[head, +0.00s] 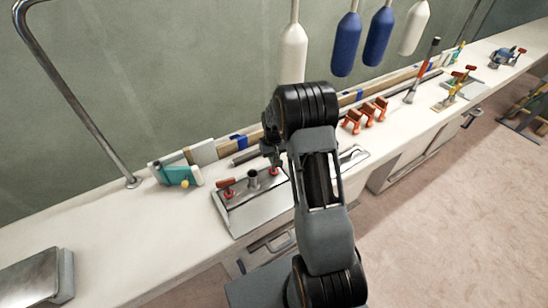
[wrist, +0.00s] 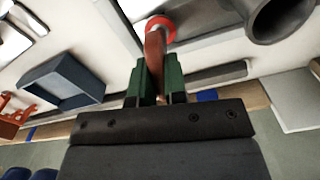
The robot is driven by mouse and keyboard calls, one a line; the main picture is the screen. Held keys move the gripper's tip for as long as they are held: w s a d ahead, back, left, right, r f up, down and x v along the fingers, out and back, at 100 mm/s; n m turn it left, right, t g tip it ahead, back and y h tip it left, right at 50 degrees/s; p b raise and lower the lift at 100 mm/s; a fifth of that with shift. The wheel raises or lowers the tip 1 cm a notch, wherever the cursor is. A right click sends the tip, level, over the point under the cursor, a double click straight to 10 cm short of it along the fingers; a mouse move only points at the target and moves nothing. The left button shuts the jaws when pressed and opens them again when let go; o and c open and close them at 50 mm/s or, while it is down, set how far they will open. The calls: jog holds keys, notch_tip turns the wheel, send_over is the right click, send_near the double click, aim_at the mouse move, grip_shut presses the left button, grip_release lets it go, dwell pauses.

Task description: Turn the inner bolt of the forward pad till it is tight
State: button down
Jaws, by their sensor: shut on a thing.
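A metal pad (head: 262,208) lies on the bench in the head view, with an upright grey tube (head: 253,180) in its middle. A bolt with a red handle (head: 228,188) stands left of the tube. A second red bolt (head: 274,171) stands right of it, partly hidden by my arm. In the wrist view my gripper (wrist: 157,75), with green-faced fingers, is shut on the red-brown handle (wrist: 155,45) of a bolt with a round red collar (wrist: 161,24). The grey tube (wrist: 282,17) is beside it. In the head view my gripper (head: 274,160) is at the right-hand bolt.
A teal tool (head: 178,175) and a bent steel rail (head: 80,105) are to the left. Orange clamps (head: 365,115) stand to the right, with more red-handled fittings (head: 458,85) beyond. Blue and white fenders (head: 348,45) hang above the bench. A metal box (head: 35,278) is front left.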

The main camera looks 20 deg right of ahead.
jog(key=shift+m, duration=0.3)
jog(key=m+b, duration=0.1)
jog(key=m, duration=0.2)
jog(key=m+b, duration=0.1)
jog(key=m, duration=0.2)
jog(key=shift+w+m, duration=0.1)
jog(key=shift+m, duration=0.2)
jog(key=m+b, duration=0.1)
jog(key=m, duration=0.2)
jog(key=shift+r+m, duration=0.1)
jog(key=shift+m, duration=0.2)
jog(key=m, duration=0.3)
jog(key=shift+m+b, duration=0.3)
jog(key=shift+b, duration=0.1)
jog(key=m, duration=0.6)
jog(key=shift+w+r+b, duration=0.1)
jog(key=shift+b, duration=0.3)
jog(key=m, duration=0.5)
jog(key=shift+m, duration=0.4)
